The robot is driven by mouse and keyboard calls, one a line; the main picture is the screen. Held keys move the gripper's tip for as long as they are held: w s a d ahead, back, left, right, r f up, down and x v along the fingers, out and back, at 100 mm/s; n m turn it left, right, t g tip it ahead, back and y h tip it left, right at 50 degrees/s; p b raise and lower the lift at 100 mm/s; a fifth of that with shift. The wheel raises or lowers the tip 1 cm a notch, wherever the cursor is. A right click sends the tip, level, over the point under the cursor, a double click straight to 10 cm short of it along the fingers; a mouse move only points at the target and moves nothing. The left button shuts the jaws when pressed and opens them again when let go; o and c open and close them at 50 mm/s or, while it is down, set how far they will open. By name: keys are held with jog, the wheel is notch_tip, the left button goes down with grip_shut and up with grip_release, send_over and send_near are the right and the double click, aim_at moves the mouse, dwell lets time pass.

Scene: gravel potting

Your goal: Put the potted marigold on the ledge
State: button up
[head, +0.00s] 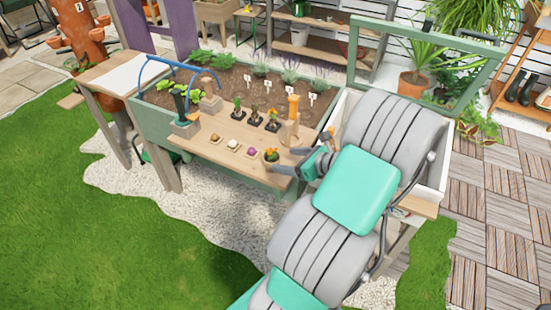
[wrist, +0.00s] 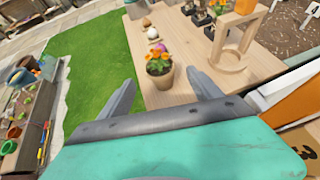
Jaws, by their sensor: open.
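The potted marigold (head: 270,157) is a small dark pot with orange flowers and green leaves. It stands upright near the right end of the wooden ledge-like board (head: 222,150) along the planter's front edge. In the wrist view the marigold (wrist: 159,72) is in front of my gripper (wrist: 160,86), roughly between the two fingertips, and the board (wrist: 190,55) lies under it. My gripper (head: 289,163) is open and empty, just right of the pot in the head view. I cannot tell whether a finger touches the pot.
Several small items, including a purple one (head: 251,151), line the board left of the pot. Small dark-potted plants (head: 255,118) and a wooden stand (head: 290,130) are behind. The planter (head: 160,118) holds soil and seedlings. A white-walled box (head: 345,105) stands to the right.

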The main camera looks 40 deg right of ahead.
jog(key=a+v, duration=0.1)
jog(key=v, duration=0.4)
jog(key=w+a+n+g+y, duration=0.1)
jog(key=w+a+n+g, duration=0.25)
jog(key=a+n, duration=0.55)
jog(key=w+a+n+g+y, duration=0.1)
jog(key=w+a+n+g, duration=0.25)
jog(key=a+n, duration=0.5)
jog(key=s+a+r+n+g+h, duration=0.1)
jog(key=s+a+r+n, duration=0.2)
jog(key=a+n, duration=0.4)
jog(key=s+a+r+n+g+h, duration=0.1)
jog(key=s+a+r+n+h, duration=0.1)
jog(key=s+a+n, duration=0.2)
jog(key=a+n, duration=0.3)
jog(key=n, duration=0.3)
jog(key=shift+r+h, duration=0.3)
jog(key=shift+r, duration=0.05)
jog(key=shift+d, duration=0.1)
